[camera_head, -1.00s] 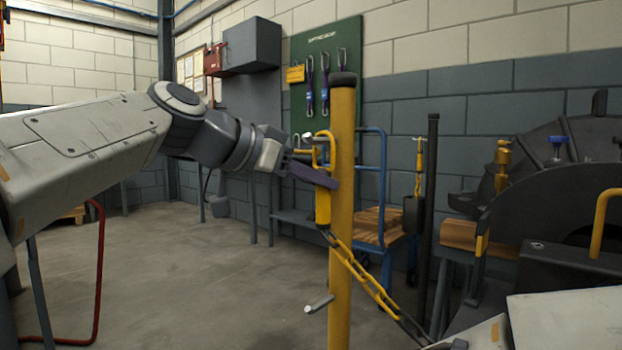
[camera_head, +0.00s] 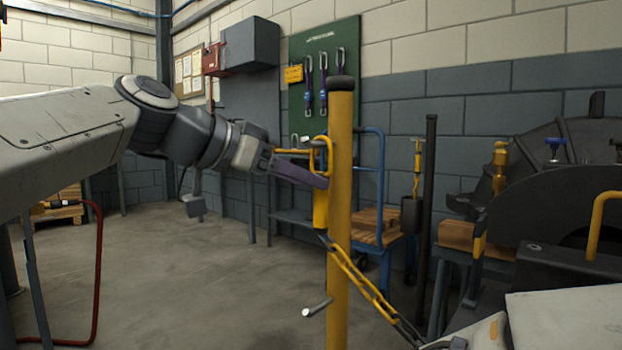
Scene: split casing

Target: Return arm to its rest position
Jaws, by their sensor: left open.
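My left arm comes in from the left, and its gripper (camera_head: 312,163) is open beside the yellow post (camera_head: 341,220). One long purple-grey finger (camera_head: 297,172) points right and ends at the post's left side. A yellow handle-like piece (camera_head: 321,207) hangs along the post's left side, with a yellow chain (camera_head: 362,283) running from its lower end down to the right. The finger overlaps this piece in the view; I cannot tell whether they touch. My right gripper does not show.
A short metal peg (camera_head: 318,308) sticks out low on the post. A blue-framed cart (camera_head: 382,190) with wooden blocks stands behind it. A large dark casing (camera_head: 550,185) fills the right. A red hose or tube (camera_head: 99,265) stands at left. The floor between is clear.

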